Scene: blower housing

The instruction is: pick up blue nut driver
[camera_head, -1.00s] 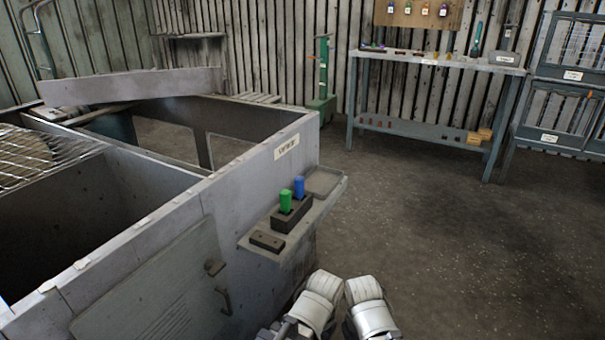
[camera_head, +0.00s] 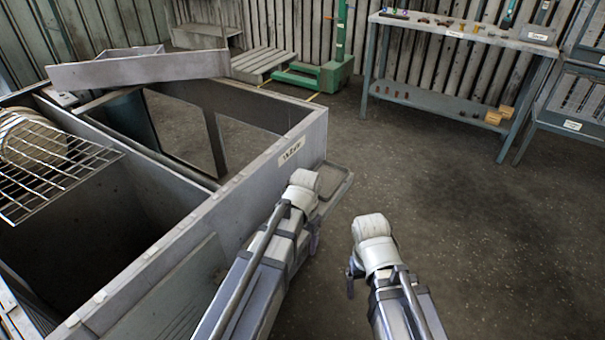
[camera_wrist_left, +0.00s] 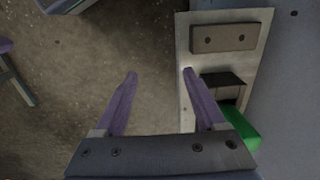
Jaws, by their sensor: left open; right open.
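The blue nut driver is hidden in both current views; in the head view my left arm covers the spot on the shelf where it stood. In the left wrist view a green handle (camera_wrist_left: 241,130) shows beside a dark holder block (camera_wrist_left: 222,82) on the shelf (camera_wrist_left: 188,30). My left gripper (camera_wrist_left: 160,72) is open with nothing between its fingers. Its right finger overlaps the shelf edge in that view; I cannot tell whether they touch. My right gripper (camera_head: 351,285) is open, mostly hidden by its arm, over the floor right of the shelf.
A grey housing (camera_head: 235,195) fills the left, with a wire grille (camera_head: 55,170) on it. A shallow tray (camera_head: 335,182) ends the shelf. A workbench (camera_head: 455,30) stands at the back right. Open floor (camera_head: 450,200) lies between.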

